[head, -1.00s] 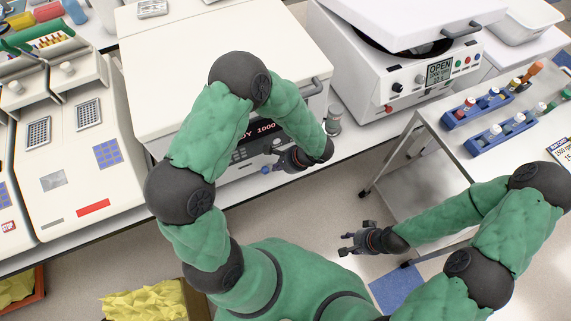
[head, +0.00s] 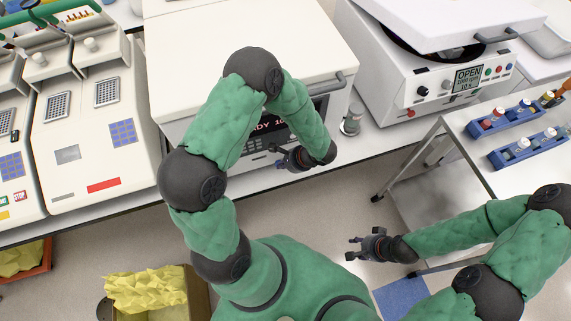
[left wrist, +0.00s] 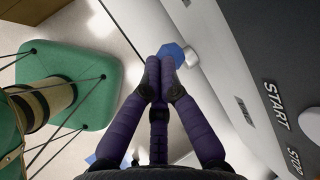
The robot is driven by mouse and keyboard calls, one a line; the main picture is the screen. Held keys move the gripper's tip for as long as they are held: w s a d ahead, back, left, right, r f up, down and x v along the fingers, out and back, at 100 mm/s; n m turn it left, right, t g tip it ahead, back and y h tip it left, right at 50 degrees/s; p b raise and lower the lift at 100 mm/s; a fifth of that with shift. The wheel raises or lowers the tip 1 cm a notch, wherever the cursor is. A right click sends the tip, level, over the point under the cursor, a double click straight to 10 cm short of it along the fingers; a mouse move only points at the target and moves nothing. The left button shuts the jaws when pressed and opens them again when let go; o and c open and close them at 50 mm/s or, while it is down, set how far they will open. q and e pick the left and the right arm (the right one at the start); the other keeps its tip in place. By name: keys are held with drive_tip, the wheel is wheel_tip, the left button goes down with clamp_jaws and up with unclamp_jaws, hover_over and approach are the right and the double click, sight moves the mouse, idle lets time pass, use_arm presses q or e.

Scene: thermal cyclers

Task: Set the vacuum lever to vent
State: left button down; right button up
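A white benchtop machine (head: 250,50) with a dark display stands in the middle of the head view. A blue faceted knob (left wrist: 172,53) on a pale stub stands out from its front in the left wrist view; I take it to be the vacuum lever. My left gripper (head: 281,162) is at the lower front of this machine. In the left wrist view its purple fingers (left wrist: 158,62) are closed together, tips at the knob and partly covering it. I cannot tell whether they touch it. My right gripper (head: 352,250) is open and empty over the floor, away from the machine.
An open-lidded white machine (head: 440,85) stands to the right, with a small metal-capped jar (head: 351,120) between. Thermal cyclers (head: 95,130) are on the left. A side table (head: 430,180) carries blue tube racks (head: 505,118). A bin with yellow bags (head: 147,290) is on the floor.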

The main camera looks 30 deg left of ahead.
use_arm(q)
drive_tip(key=shift+s+a+f+b, duration=0.15)
drive_tip(key=shift+s+a+b, duration=0.2)
drive_tip(key=shift+s, duration=0.05)
use_arm(e)
drive_tip(key=shift+f, duration=0.6)
use_arm(q)
drive_tip(key=shift+w+d, duration=0.55)
drive_tip(key=shift+w, duration=0.1)
drive_tip(key=a+r+p+v, duration=0.1)
drive_tip(key=p+v, duration=0.4)
drive_tip(key=v, duration=0.9)
drive_tip(key=shift+s+a, duration=0.2)
drive_tip(key=shift+s, duration=0.6)
use_arm(e)
drive_tip(key=r, duration=0.1)
drive_tip(key=s+r, duration=0.1)
drive_tip(key=r, duration=0.3)
drive_tip(key=shift+s+d, duration=0.2)
drive_tip(key=shift+d, duration=0.1)
use_arm(q)
drive_tip(key=shift+f, duration=0.15)
